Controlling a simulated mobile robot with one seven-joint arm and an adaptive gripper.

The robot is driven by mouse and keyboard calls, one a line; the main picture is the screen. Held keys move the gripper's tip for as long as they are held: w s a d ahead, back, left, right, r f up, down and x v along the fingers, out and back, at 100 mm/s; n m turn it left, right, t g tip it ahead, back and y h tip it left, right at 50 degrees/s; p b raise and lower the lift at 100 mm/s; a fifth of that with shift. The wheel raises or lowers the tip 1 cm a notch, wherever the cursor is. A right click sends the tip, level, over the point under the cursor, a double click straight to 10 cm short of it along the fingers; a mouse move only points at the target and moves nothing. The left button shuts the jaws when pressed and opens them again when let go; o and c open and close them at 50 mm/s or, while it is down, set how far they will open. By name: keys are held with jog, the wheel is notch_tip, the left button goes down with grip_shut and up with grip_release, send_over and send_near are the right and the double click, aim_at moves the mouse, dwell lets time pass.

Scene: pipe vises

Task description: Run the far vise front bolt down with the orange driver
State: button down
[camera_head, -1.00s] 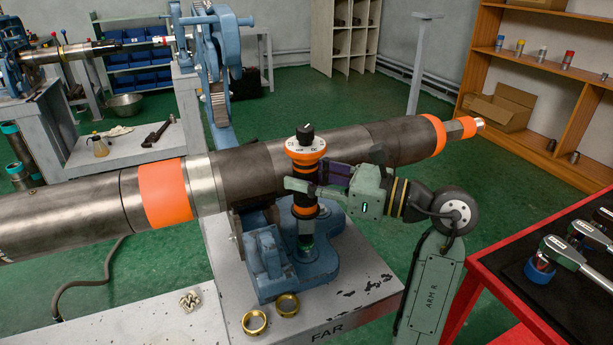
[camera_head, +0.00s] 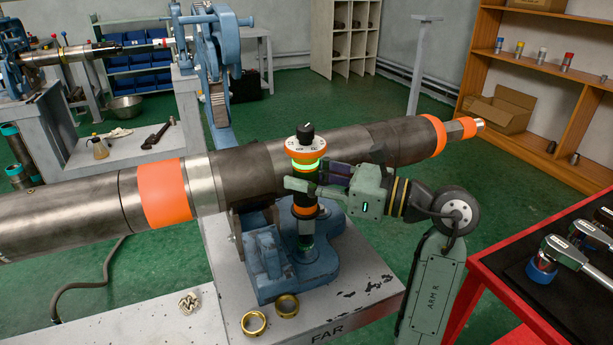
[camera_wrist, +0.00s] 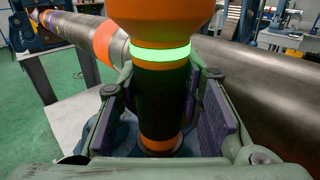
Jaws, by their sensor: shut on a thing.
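The orange driver (camera_head: 306,172) stands upright over the front of the far vise (camera_head: 262,262), with an orange and white dial head, a black knob and a dark body. A green band glows below its head. My gripper (camera_head: 303,188) is shut around the driver's body from the right. In the wrist view the driver (camera_wrist: 157,95) stands between the purple finger pads of my gripper (camera_wrist: 160,108), its green ring lit. The driver's lower end meets the vise near a green glow. The bolt itself is hidden under it.
A long grey pipe (camera_head: 245,171) with orange bands lies across the vise, close behind the driver. Two brass rings (camera_head: 286,305) lie on the bench marked FAR. A red table (camera_head: 490,275) with other drivers (camera_head: 541,269) stands at right.

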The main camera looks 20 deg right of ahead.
aim_at(307, 152)
jog(key=shift+f, duration=0.15)
jog(key=shift+r+p, duration=1.15)
jog(key=shift+r, duration=1.45)
jog(key=shift+f, duration=0.1)
